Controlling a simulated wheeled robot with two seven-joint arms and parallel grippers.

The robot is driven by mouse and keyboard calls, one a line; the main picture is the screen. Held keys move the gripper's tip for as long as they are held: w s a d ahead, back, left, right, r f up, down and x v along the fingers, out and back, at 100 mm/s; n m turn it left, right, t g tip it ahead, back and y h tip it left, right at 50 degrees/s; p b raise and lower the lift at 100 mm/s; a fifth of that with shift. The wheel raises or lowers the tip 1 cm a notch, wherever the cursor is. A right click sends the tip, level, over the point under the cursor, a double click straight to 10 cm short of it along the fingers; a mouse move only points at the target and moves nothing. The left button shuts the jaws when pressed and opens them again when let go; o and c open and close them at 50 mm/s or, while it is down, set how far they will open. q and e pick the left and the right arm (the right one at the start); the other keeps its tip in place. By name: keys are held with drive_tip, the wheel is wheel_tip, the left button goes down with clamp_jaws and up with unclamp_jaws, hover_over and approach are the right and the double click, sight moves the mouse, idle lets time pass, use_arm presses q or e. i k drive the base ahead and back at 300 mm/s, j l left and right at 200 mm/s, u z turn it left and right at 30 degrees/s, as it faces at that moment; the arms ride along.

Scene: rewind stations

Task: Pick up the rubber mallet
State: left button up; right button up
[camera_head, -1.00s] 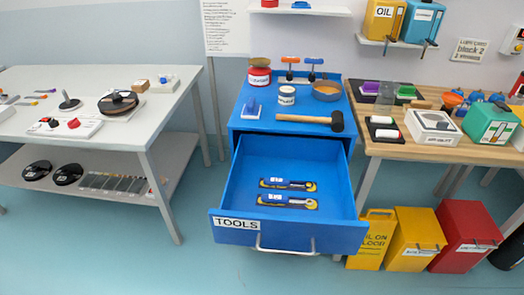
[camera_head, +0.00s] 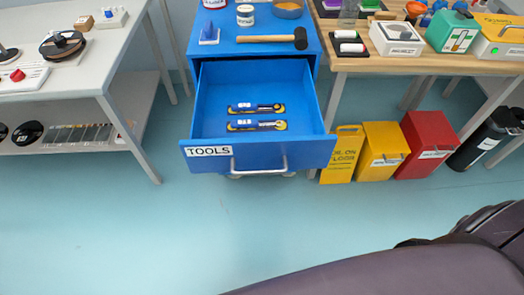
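The rubber mallet (camera_head: 271,39) lies on the top of the blue tool cabinet (camera_head: 318,55), behind the open drawer. Its wooden handle points left and its black head is at the right. The drawer labelled TOOLS (camera_head: 255,160) is pulled out and holds two blue-and-yellow tools (camera_head: 256,125). A dark purple-grey arm link of mine comes in at the lower right, well apart from the mallet. Neither gripper shows.
A white table (camera_head: 110,75) is at left, a wooden bench (camera_head: 430,67) at right. Yellow and red bins (camera_head: 428,145) stand below the bench. The floor in front is clear.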

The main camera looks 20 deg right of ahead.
sight(300, 37)
drive_tip(key=i+l, duration=0.15)
drive_tip(key=l, duration=0.25)
drive_tip(key=i+l+z, duration=0.1)
drive_tip(key=l, duration=0.25)
drive_tip(key=i+l, duration=0.15)
drive_tip(key=l, duration=0.25)
drive_tip(key=z, duration=0.05)
